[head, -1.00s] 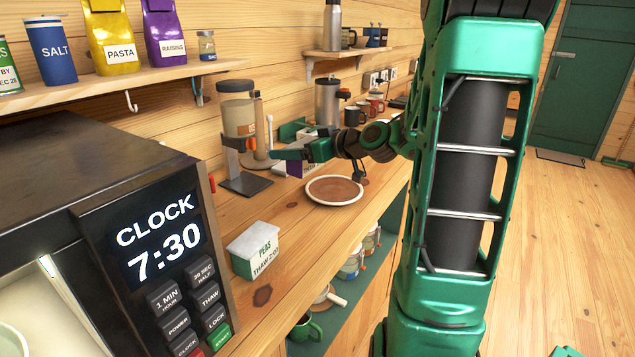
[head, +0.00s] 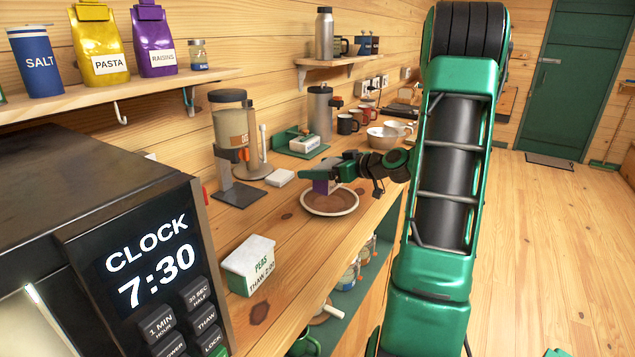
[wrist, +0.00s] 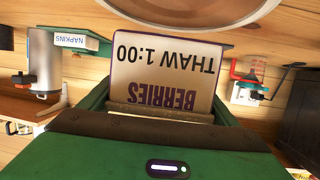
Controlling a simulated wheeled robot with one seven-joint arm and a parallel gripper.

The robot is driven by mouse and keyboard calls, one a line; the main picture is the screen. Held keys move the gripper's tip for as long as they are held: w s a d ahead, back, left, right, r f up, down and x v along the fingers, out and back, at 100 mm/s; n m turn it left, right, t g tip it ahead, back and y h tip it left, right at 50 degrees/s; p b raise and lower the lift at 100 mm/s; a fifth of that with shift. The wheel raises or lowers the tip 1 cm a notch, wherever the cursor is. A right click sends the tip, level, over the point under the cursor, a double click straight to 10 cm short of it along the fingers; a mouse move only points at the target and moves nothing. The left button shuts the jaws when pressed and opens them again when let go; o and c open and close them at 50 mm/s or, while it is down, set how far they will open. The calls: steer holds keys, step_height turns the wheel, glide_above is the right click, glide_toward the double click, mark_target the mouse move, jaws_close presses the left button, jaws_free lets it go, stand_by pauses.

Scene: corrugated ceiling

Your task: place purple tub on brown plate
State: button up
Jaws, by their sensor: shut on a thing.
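The purple tub (head: 322,186) is in my gripper (head: 318,176), which is shut on it. In the wrist view the tub (wrist: 165,75) shows a pale face with a purple rim, and its label reads BERRIES, THAW 1:00, upside down. The brown plate (head: 330,205) with a pale rim lies on the wooden counter. In the head view the tub is over the back left part of the plate; whether it touches the plate I cannot tell. Part of the plate's rim (wrist: 205,12) shows at the top of the wrist view.
The PEAS tub (head: 250,266) stands on the counter beside the microwave (head: 120,220). A dispenser (head: 232,140) stands behind the plate to the left. A napkin holder (head: 303,145), mugs (head: 347,124) and bowls (head: 382,138) stand farther back. Counter in front of the plate is clear.

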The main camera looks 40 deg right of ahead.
steer(key=shift+f, duration=2)
steer(key=shift+f, duration=0.25)
steer(key=o, duration=1.2)
steer(key=shift+r, duration=0.3)
steer(key=v, duration=1.2)
steer(key=shift+d+f, duration=0.1)
